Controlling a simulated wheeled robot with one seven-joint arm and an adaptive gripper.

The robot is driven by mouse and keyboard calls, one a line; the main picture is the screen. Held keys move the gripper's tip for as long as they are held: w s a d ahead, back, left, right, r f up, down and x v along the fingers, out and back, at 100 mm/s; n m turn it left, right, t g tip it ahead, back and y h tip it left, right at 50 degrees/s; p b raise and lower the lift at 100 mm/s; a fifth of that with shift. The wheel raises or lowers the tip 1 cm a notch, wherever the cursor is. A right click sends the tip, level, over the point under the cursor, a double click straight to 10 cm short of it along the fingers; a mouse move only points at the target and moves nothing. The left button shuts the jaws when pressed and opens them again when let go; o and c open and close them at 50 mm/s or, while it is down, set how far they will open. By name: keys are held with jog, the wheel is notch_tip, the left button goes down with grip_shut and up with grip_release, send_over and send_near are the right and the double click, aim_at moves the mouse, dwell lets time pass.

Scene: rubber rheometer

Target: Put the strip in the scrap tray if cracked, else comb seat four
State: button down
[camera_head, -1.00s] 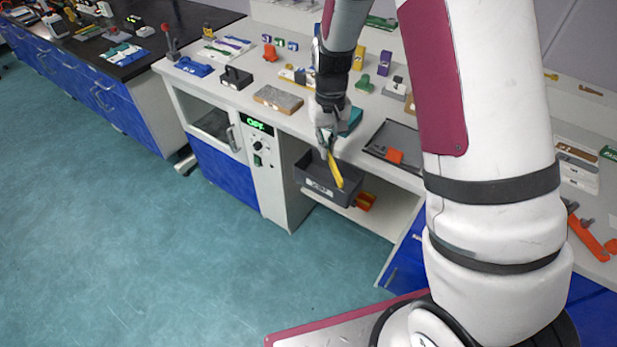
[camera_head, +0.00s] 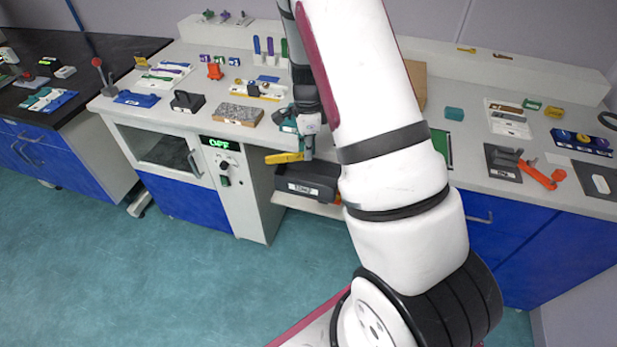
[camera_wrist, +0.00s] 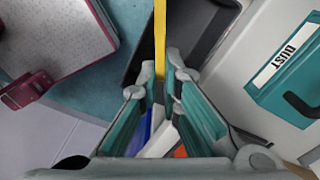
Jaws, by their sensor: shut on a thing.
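A yellow strip (camera_head: 284,158) is held in my gripper (camera_head: 305,152) and points left, nearly level in the head view. In the wrist view my gripper (camera_wrist: 160,82) is shut on the strip (camera_wrist: 160,40), which is seen edge-on. Whether it is cracked cannot be told. A dark grey tray (camera_head: 305,188) with a white label, too small to read surely, sits low at the bench front, below my gripper. In the wrist view a dark tray wall (camera_wrist: 215,42) shows behind the fingers. I cannot pick out the comb seats surely.
A white cabinet with an OFF display (camera_head: 219,143) stands left of the tray. A speckled block (camera_head: 237,114) and a white holder with coloured pieces (camera_head: 258,91) lie on the bench. A teal box marked DUST (camera_wrist: 292,85) is right of my gripper in the wrist view.

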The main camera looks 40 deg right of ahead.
jog(key=shift+s+d+f+m+b, duration=0.25)
jog(key=shift+d+f+m+b, duration=0.15)
jog(key=shift+d+f+m, duration=0.5)
jog(key=shift+s+d+f+m+b, duration=0.35)
jog(key=shift+d+f+m, duration=0.2)
jog(key=shift+f+m, duration=0.6)
jog(key=shift+s+d+f+m+b, duration=0.2)
jog(key=shift+d+f+m+b, duration=0.4)
jog(key=shift+f, duration=0.75)
jog(key=shift+d, duration=0.1)
jog(key=c, duration=1.7)
grip_release()
notch_tip(320, 180, up, 12)
